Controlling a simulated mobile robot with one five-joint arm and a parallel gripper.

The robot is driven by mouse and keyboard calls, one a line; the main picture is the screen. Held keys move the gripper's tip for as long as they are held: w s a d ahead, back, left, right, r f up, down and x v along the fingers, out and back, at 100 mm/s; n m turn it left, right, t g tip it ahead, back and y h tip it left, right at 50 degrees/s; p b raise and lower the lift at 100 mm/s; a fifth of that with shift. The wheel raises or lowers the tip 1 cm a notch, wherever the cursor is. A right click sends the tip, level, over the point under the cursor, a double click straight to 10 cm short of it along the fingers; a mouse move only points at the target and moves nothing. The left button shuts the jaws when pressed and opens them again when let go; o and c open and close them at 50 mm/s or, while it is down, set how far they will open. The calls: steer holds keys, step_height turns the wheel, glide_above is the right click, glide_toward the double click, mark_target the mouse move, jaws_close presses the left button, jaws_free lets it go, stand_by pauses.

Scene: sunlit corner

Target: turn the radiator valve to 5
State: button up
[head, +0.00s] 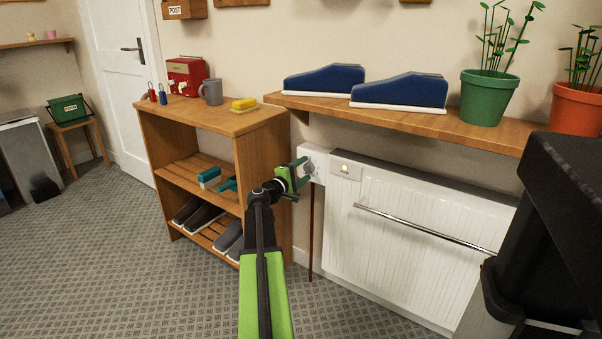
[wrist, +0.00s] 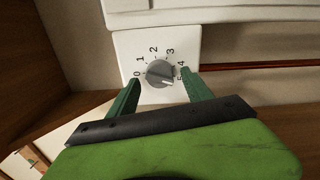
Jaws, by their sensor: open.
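The radiator valve (wrist: 160,73) is a round grey knob on a white plate (wrist: 125,45) numbered 0 to 5. A pale pointer mark on the knob points to the lower right, close to the 5; its exact alignment is hard to tell. My gripper (wrist: 161,77) is open, with one green finger on each side of the knob and a small gap to it. In the head view my gripper (head: 299,171) reaches the white valve plate (head: 318,152) left of the radiator (head: 400,225). The knob is mostly hidden there behind the fingers.
A wooden shelf unit (head: 265,170) with shoes and brushes stands close left of my arm. A wooden shelf (head: 410,122) above the radiator carries blue-and-white objects (head: 400,91) and a green plant pot (head: 487,97). A towel rail (head: 425,228) crosses the radiator front.

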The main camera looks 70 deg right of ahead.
steer(key=v, duration=1.7)
steer(key=shift+a, duration=0.25)
